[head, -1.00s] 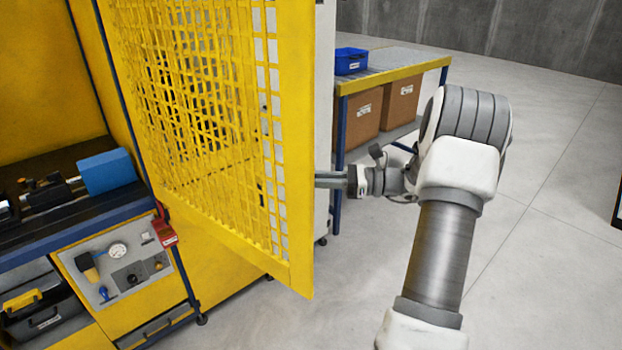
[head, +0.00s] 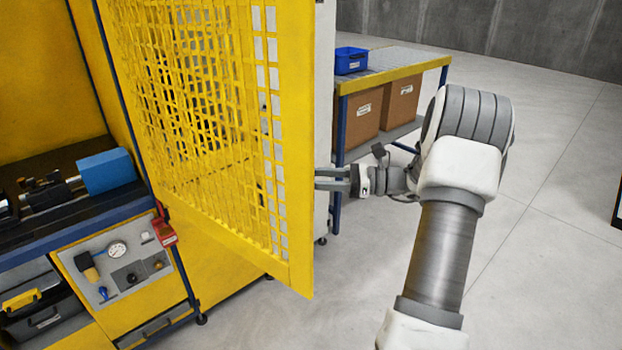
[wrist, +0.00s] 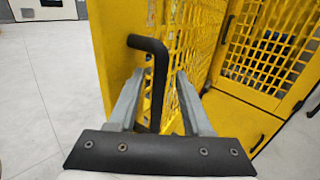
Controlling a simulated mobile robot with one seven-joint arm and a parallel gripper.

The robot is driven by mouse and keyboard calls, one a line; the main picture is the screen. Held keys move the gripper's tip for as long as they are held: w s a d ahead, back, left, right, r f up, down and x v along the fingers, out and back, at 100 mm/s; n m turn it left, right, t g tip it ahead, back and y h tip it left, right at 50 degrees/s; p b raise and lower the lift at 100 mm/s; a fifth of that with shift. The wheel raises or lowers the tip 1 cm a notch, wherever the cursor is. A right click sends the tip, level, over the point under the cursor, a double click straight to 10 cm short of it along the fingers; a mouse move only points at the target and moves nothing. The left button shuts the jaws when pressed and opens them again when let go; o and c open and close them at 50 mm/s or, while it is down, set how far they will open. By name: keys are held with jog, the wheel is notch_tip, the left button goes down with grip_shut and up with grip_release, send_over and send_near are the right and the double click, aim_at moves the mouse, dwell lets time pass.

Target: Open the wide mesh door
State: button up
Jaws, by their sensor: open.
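The wide yellow mesh door (head: 299,150) stands swung out from the machine, its free edge towards me, in the head view. Its mesh and frame also show in the wrist view (wrist: 122,50). A black bent handle (wrist: 158,85) is on the door in the wrist view and shows between my two fingers. My gripper (head: 320,179) is open beside the door's free edge, on its right side in the head view. In the wrist view my gripper (wrist: 156,82) has a finger on either side of the handle, with gaps. The door hides the handle from the head view.
The machine's interior with a dark bed and blue block (head: 105,171) is at left. A control panel (head: 118,264) sits below. A bench (head: 400,72) with a blue bin (head: 351,61) and boxes stands behind my arm.

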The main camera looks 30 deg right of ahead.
jog(key=b+v, duration=0.3)
jog(key=v, duration=1.4)
jog(key=shift+a, duration=0.1)
